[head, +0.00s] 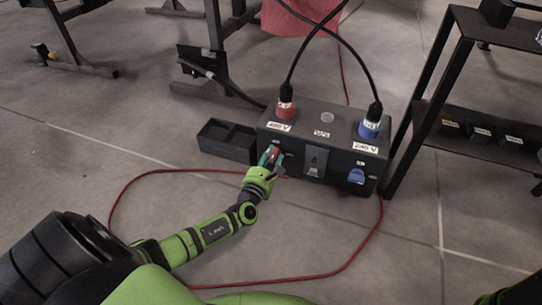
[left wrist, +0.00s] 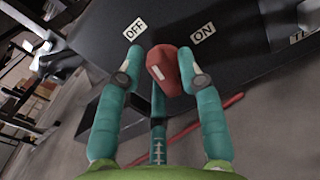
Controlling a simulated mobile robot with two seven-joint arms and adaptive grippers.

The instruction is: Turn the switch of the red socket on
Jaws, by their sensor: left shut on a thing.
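The black power box (head: 330,125) stands on the floor. Its red socket (head: 286,108), labelled 480 V, holds a plug at the top left. The red switch (head: 274,152) is on the front below it. In the left wrist view the red switch knob (left wrist: 165,70) sits between the OFF label (left wrist: 134,29) and the ON label (left wrist: 203,32), its top leaning slightly toward OFF. My left gripper (head: 271,158) is shut on the knob; its teal fingers (left wrist: 160,68) are on either side, the right one against it. My right gripper is not in view.
The blue socket (head: 370,127), labelled 240 V, has a plug, with a blue switch (head: 356,176) below. A black open tray (head: 228,140) lies left of the box. A dark shelf (head: 480,140) stands right. A red cable (head: 340,270) loops over the floor.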

